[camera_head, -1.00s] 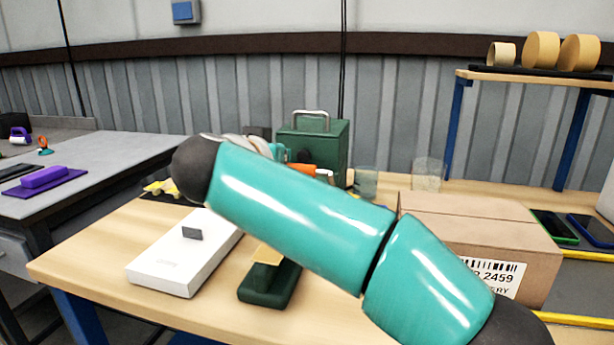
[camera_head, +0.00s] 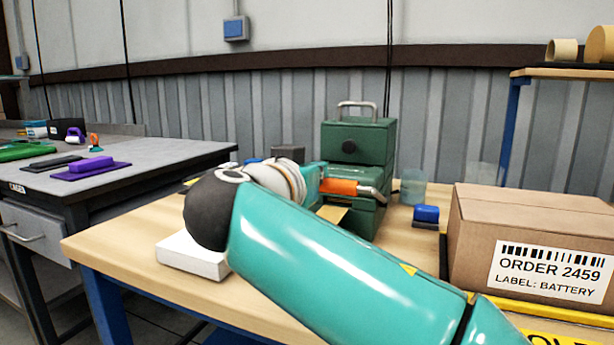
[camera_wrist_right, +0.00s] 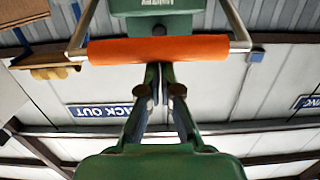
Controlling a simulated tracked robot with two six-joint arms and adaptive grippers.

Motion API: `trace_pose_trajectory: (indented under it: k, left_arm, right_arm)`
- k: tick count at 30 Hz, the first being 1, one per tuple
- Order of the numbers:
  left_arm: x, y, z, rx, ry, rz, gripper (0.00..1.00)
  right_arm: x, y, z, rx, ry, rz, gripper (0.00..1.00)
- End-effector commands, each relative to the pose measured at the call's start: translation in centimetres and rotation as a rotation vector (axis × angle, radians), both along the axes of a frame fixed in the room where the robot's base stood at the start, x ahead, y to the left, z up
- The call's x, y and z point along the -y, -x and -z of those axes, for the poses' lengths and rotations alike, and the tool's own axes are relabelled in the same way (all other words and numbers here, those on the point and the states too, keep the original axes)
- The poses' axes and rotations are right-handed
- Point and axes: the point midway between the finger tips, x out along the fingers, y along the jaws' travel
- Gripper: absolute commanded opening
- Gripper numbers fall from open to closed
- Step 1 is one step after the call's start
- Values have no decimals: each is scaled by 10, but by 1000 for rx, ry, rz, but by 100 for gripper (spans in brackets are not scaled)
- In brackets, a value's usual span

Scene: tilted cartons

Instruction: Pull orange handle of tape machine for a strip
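The green tape machine (camera_head: 357,142) stands at the back of the wooden bench, with a metal loop on top. Its orange handle (camera_head: 340,187) sits on a metal bracket at its front. My right gripper (camera_head: 313,182) is at the left end of the handle, partly hidden by my teal arm. In the right wrist view the orange handle (camera_wrist_right: 158,48) runs crosswise just at the fingertips. The fingers of my right gripper (camera_wrist_right: 160,70) are nearly together, with the handle crossing them rather than clearly between them. My left gripper is out of view.
A carton (camera_head: 478,225) labelled "ORDER 2459" stands on the right. A blue-handled tool (camera_head: 427,214) and a clear cup (camera_head: 413,187) are right of the machine. A white box (camera_head: 185,256) lies front left, partly behind my arm. A grey table (camera_head: 150,165) is further left.

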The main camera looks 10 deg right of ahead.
Motion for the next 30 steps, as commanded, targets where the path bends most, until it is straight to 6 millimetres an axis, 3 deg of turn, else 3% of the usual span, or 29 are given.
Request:
trace_pose_trajectory:
  k: [1,8,14,24,30]
  left_arm:
    - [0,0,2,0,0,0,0]
    - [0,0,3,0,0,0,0]
    - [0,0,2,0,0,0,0]
    - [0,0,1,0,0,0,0]
    - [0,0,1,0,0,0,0]
  right_arm:
    - [-5,0,18,-42,-6,6,0]
    - [-6,0,18,-43,-5,5,0]
    - [-15,11,15,-37,-3,-1,0]
    - [-41,50,0,-10,1,-3,0]
    - [-45,57,-3,-4,2,-1,0]
